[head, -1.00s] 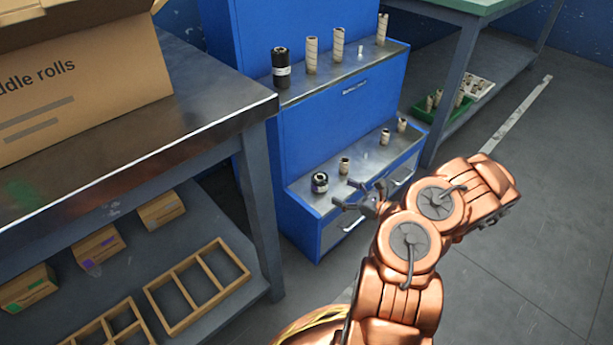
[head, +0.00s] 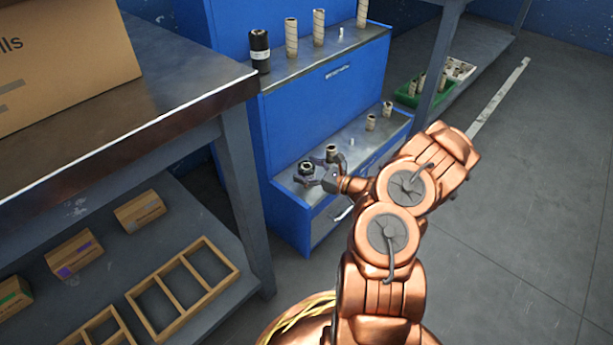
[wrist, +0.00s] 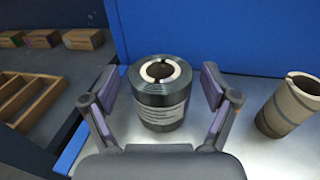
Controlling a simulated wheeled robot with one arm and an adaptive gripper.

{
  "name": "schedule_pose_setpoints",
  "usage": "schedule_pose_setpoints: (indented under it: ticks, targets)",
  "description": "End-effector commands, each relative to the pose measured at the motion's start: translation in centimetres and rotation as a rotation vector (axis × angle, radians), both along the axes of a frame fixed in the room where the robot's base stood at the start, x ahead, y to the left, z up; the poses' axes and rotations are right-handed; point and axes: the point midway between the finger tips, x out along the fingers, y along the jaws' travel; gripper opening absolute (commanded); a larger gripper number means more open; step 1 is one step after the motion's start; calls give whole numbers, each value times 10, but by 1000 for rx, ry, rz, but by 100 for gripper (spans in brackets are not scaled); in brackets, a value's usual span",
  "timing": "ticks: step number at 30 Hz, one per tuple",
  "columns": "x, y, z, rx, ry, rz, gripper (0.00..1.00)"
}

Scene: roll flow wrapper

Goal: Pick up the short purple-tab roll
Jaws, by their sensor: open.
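A short black roll (head: 306,166) with a white core ring and dark centre stands upright at the left end of the blue cabinet's lower metal shelf (head: 345,158). My gripper (head: 312,174) is at the roll. In the wrist view its two open fingers (wrist: 157,88) stand on either side of the roll, with gaps between them and it. The lower part of the roll is partly hidden by the gripper in the head view.
A bare cardboard core (wrist: 289,105) stands close to the right finger. Further small cores (head: 371,122) stand along the lower shelf. A tall black roll (head: 260,50) and cores are on the upper ledge. A dark bench (head: 150,115) with a wooden divider frame (head: 183,290) below is at left.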

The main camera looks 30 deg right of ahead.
Motion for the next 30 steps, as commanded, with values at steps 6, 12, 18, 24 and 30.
schedule_pose_setpoints:
  ticks: [6, 12, 18, 24, 30]
  targets:
    - [0, 0, 0, 0, 0, -1, 86]
    - [0, -1, 0, -1, 1, -2, 66]
    - [0, -1, 0, -1, 1, -2, 45]
    - [0, -1, 0, -1, 1, -2, 24]
    - [0, -1, 0, -1, 0, -2, 16]
